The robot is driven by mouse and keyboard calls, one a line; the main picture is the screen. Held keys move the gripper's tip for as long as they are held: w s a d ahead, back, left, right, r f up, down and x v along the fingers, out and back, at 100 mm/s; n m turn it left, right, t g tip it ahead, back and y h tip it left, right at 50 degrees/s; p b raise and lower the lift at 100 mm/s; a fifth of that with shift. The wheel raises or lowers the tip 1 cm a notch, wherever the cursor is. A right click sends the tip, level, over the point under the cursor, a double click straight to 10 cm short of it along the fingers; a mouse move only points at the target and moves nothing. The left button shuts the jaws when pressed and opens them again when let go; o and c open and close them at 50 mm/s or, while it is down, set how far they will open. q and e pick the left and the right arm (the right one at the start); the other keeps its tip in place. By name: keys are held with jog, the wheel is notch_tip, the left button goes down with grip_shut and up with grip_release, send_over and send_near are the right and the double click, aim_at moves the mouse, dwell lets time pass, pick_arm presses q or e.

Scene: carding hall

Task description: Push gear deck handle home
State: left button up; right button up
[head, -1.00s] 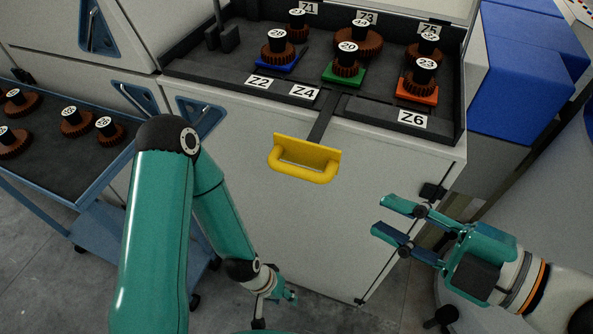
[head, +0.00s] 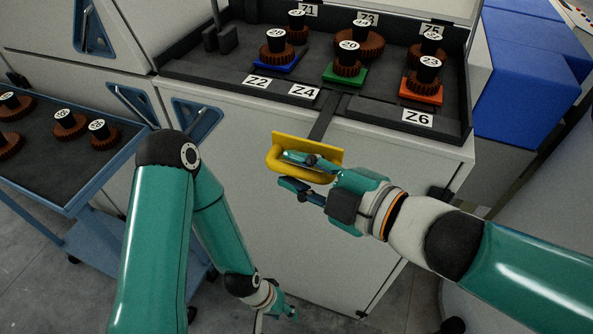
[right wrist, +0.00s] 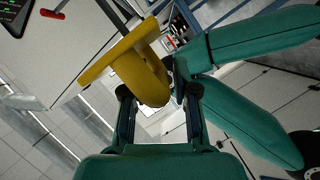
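The yellow gear deck handle (head: 270,160) sticks out from the front of the gear deck (head: 325,118), on a dark bar above the white cabinet front. My right gripper (head: 285,168) is at the handle, its upper finger overlapping the handle's bar in the head view. The right gripper is open. My left gripper (head: 288,312) hangs low near the floor, small and partly hidden; its opening is unclear.
Several brown gears stand on the deck, some on blue, green (head: 345,80) and orange (head: 421,92) plates. A blue trolley (head: 85,190) with more gears is at the left. Blue boxes (head: 530,75) are at the right. The cabinet front (head: 330,250) below the handle is clear.

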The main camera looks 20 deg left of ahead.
jog(key=shift+a, duration=0.1)
jog(key=shift+c, duration=0.4)
grip_shut()
jog(key=shift+w, duration=0.1)
